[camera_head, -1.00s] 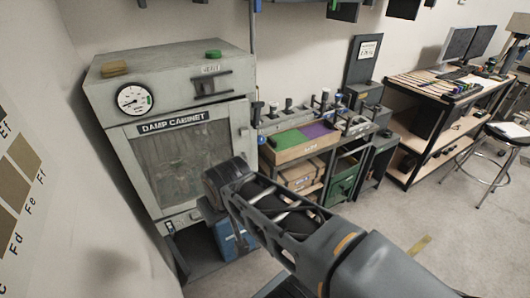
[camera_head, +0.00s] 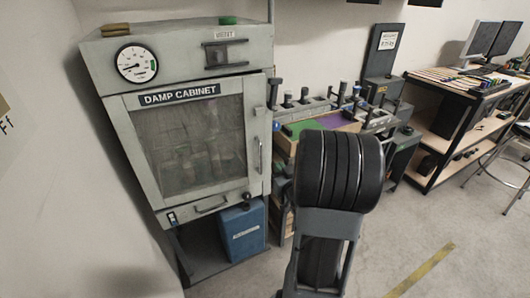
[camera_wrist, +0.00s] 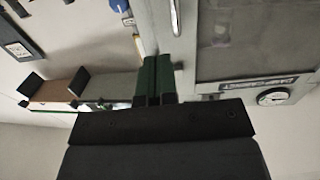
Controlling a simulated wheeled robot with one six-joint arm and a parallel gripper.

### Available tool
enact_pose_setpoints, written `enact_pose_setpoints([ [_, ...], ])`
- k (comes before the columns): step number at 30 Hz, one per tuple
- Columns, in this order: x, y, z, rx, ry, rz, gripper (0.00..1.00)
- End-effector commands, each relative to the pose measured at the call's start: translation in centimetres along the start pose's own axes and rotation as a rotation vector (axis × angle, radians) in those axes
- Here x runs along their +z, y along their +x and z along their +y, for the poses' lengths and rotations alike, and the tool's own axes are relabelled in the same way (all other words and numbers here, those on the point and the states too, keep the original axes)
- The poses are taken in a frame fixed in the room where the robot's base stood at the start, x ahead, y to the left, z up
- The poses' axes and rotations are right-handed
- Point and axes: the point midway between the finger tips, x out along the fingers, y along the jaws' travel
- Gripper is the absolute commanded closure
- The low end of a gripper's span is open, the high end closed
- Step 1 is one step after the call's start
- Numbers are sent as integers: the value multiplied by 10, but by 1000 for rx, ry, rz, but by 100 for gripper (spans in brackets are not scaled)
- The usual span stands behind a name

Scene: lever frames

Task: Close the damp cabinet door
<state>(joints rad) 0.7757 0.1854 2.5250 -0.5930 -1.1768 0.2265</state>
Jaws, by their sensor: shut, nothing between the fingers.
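The damp cabinet (camera_head: 190,75) stands at the left in the head view, with a glass-windowed door (camera_head: 185,100) under its name label. The upright door handle (camera_head: 258,155) is near the door's right edge. I cannot tell surely whether the door is flush or slightly ajar. The wrist view shows the cabinet rotated, with the door frame (camera_wrist: 220,88), the window and the handle (camera_wrist: 176,18). My gripper (camera_wrist: 158,62) has green fingers, shut and empty, pointing toward the door's handle-side edge; contact cannot be told. My fingers are hidden in the head view.
A gauge (camera_head: 136,63) is on the cabinet front. A blue box (camera_head: 243,232) sits below the cabinet. A workbench with tools and trays (camera_head: 300,125) stands close on its right. A desk with monitors (camera_head: 455,85) is farther right. Floor is clear at the lower right.

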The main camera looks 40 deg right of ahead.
Motion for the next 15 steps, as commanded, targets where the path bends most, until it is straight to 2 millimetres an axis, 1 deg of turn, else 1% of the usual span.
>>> enact_pose_setpoints([
  [1,3,1,2,-2,5,11,100],
  [5,2,11,2,-8,11,28,100],
  [8,0,27,2,-10,10,30,100],
  [15,-1,74,1,-9,9,28,100],
])
